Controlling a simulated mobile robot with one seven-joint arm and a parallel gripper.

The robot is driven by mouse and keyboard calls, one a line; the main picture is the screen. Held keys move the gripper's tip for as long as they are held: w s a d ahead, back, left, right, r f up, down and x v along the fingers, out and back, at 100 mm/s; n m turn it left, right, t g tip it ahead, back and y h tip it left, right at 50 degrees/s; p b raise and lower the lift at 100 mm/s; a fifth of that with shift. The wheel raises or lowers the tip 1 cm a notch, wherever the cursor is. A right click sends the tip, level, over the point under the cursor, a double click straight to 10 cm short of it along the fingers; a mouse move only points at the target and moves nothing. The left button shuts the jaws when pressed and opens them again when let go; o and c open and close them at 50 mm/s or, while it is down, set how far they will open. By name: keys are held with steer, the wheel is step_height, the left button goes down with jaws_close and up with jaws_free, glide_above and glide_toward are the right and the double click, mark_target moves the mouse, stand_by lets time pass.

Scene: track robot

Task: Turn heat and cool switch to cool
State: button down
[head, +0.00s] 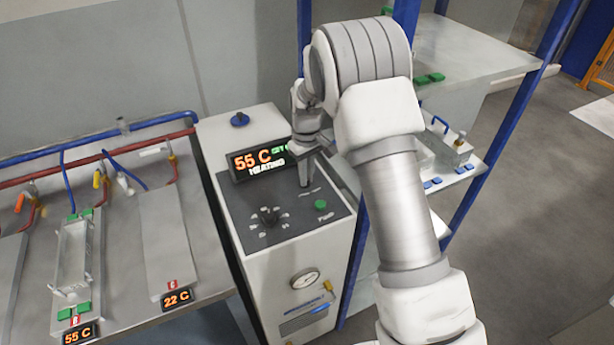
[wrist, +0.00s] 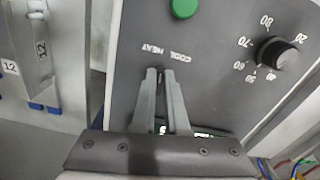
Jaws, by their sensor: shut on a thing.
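My gripper (head: 305,184) reaches down to the dark top panel (head: 240,225) of the white heating and cooling unit (head: 305,255). In the wrist view my gripper (wrist: 161,74) has its two fingers close together, just below the COOL HEAT label (wrist: 166,53). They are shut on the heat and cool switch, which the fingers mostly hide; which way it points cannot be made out. The display (head: 259,161) reads 55 C and HEATING, with its right end partly hidden by my gripper.
A black numbered dial (wrist: 278,53) and a green button (wrist: 184,8) sit on the same panel near my gripper. A bench (head: 120,235) with hoses and trays stands to the left. A blue-framed shelf (head: 480,65) stands to the right.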

steer(key=m, duration=0.4)
steer(key=shift+a+m, duration=0.15)
steer(key=shift+m, duration=0.15)
steer(key=shift+a+m, duration=0.15)
steer(key=shift+m, duration=2.15)
steer(key=c, duration=0.9)
jaws_free()
steer(key=shift+c, duration=0.2)
step_height(320, 180, up, 18)
steer(key=shift+f, duration=0.25)
steer(key=shift+s+r, duration=0.1)
